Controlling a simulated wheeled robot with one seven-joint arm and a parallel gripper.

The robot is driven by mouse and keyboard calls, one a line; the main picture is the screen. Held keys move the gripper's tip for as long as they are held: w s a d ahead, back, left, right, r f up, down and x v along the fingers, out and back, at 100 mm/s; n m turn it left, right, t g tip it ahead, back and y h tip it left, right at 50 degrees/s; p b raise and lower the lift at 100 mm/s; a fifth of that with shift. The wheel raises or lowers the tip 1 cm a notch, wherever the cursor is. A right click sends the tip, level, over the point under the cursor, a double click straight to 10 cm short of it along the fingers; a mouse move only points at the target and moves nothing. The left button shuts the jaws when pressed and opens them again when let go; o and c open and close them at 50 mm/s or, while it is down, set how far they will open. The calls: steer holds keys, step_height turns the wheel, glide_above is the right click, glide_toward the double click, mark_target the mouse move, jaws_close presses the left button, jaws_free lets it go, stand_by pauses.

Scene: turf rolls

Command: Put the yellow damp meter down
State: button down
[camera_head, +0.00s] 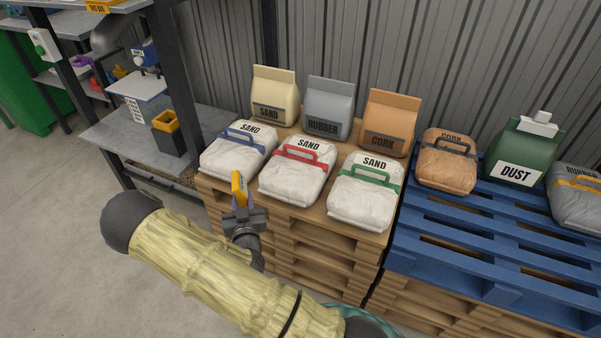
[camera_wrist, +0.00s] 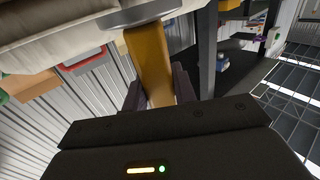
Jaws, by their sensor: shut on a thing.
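The yellow damp meter (camera_head: 238,187) is held upright in my gripper (camera_head: 240,205), in front of the left sand bag on the wooden pallet stack. In the wrist view the meter (camera_wrist: 150,60) stands between the two dark fingers of my gripper (camera_wrist: 158,88), which are shut on it. The meter's lower part is hidden by the fingers. In the head view it appears close to the front edge of the pallet stack, and I cannot tell its exact height.
White sand bags with blue (camera_head: 238,150), red (camera_head: 298,168) and green (camera_head: 364,190) handles fill the wooden pallet (camera_head: 345,231). A blue pallet (camera_head: 470,245) stands right. A grey shelf (camera_head: 130,150) with a black-and-yellow container (camera_head: 170,135) is left, with bare surface beside it.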

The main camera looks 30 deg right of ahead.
steer(key=shift+r, duration=0.1)
steer(key=w+d+r+m+g+h+p, duration=0.2)
steer(key=w+d+r+m+h+p, duration=0.1)
steer(key=d+r+h, duration=0.3)
step_height(320, 180, up, 8)
steer(key=m+g+h+p, duration=0.2)
steer(key=m+g+h, duration=0.1)
steer(key=m+g, duration=0.1)
glide_above(290, 174)
steer(key=shift+w, duration=0.1)
steer(key=shift+f, duration=0.1)
step_height(290, 174, down, 6)
steer(key=shift+b, duration=0.4)
steer(key=shift+f, duration=0.1)
steer(key=shift+f+b, duration=0.35)
steer(key=shift+f, duration=1.45)
